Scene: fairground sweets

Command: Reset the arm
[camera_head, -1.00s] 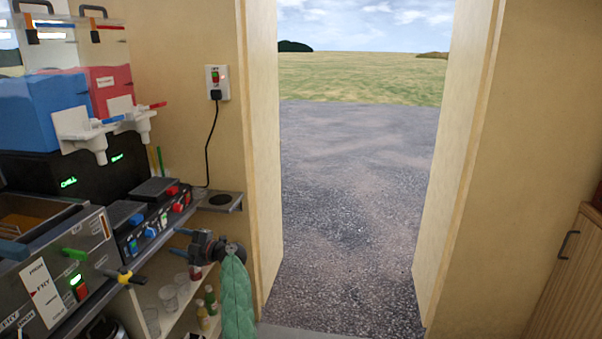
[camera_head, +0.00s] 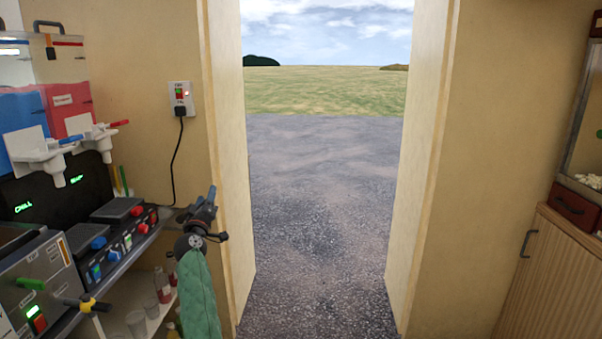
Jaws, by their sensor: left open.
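My left gripper (camera_head: 211,213) is in the lower left of the head view, dark, with its fingers apart. I see nothing between the fingers. A green quilted length, apparently the cover of my left arm, runs down from it to the bottom edge of the picture. The gripper is in front of the wall beside the doorway, near the right end of the counter in the picture. It hides part of the wall and the counter's end. My right gripper is not in view.
Drink dispensers (camera_head: 65,118) and control boxes (camera_head: 126,226) crowd the counter at left. Below it, a shelf holds cups and bottles (camera_head: 162,285). A power socket (camera_head: 180,98) is on the wall. The open doorway is clear. A wooden cabinet (camera_head: 553,275) stands at right.

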